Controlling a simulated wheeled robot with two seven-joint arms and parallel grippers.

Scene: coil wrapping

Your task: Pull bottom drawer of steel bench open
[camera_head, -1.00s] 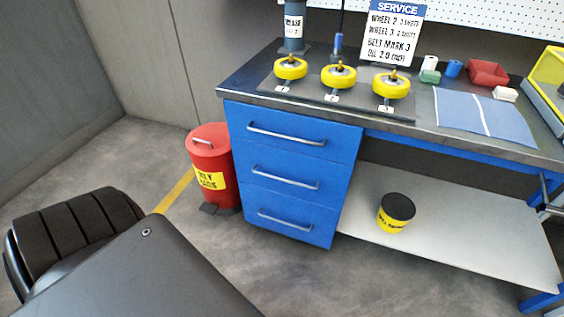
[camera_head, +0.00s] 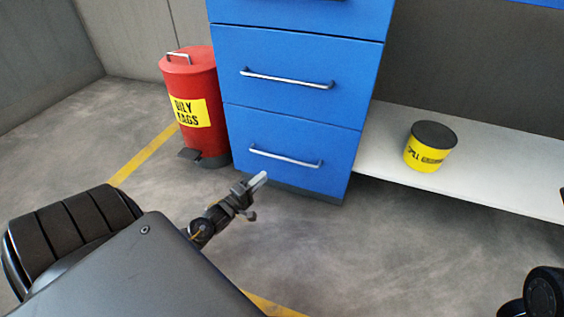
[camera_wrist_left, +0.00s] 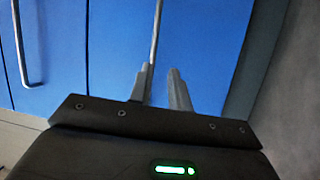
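The blue drawer unit of the steel bench has a shut bottom drawer (camera_head: 285,135) with a horizontal silver bar handle (camera_head: 285,157). My left gripper (camera_head: 260,180) is in front of that drawer, just below the left part of the handle. In the left wrist view, the two fingers of my left gripper (camera_wrist_left: 161,85) are apart with nothing clearly between them. The bottom handle (camera_wrist_left: 156,35) runs upright there, its lower end close to the left fingertip; I cannot tell whether they touch. My right gripper is out of view.
The middle drawer (camera_head: 290,75) above is shut. A red oily rags bin (camera_head: 193,125) stands left of the drawers. A yellow tub with a black lid (camera_head: 430,148) is on the white lower shelf (camera_head: 500,190). The floor before the drawers is free.

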